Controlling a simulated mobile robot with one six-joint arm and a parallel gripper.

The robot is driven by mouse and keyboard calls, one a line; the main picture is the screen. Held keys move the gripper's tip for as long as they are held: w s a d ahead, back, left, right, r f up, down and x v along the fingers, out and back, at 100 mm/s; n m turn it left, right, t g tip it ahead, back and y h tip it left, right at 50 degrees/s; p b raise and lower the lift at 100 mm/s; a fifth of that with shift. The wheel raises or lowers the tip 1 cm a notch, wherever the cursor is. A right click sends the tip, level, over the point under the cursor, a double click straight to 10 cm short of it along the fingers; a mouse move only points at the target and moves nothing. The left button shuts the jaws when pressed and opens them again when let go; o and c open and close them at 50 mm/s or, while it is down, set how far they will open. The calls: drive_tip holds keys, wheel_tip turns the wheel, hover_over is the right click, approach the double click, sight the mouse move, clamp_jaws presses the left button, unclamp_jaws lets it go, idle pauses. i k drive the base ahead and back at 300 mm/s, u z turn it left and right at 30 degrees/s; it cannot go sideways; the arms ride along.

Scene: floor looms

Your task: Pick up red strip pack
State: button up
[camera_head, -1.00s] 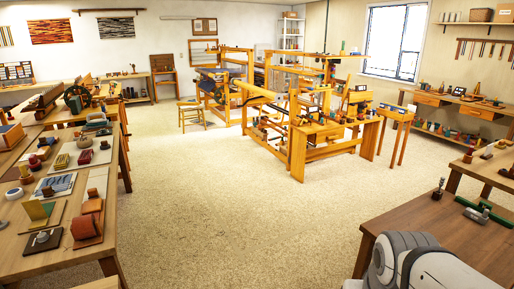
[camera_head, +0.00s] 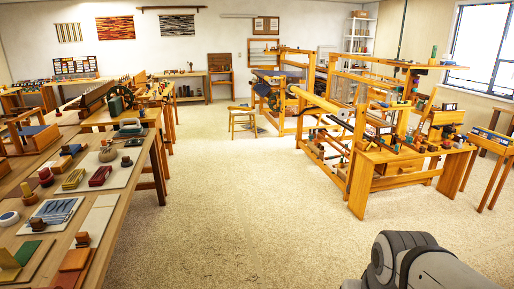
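A small dark red block-like item (camera_head: 100,176) lies on a pale board on the long left table; it may be the red strip pack, but it is too small to be sure. A yellow item (camera_head: 74,180) lies just left of it on the same board. Part of my own grey arm shows at the bottom right. My gripper is not in view.
The long wooden left table (camera_head: 128,197) is crowded with boards, blocks and small tools. Wooden floor looms (camera_head: 361,190) stand at centre right, with a stool (camera_head: 242,122) before them. The pale floor (camera_head: 235,205) between table and looms is clear.

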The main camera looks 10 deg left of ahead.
sight(101, 176)
drive_tip(key=u, duration=0.3)
drive_tip(key=i, duration=1.55)
drive_tip(key=u, duration=1.05)
drive_tip(key=i, duration=1.65)
drive_tip(key=u, duration=0.7)
drive_tip(key=i, duration=0.8)
drive_tip(key=u, duration=0.45)
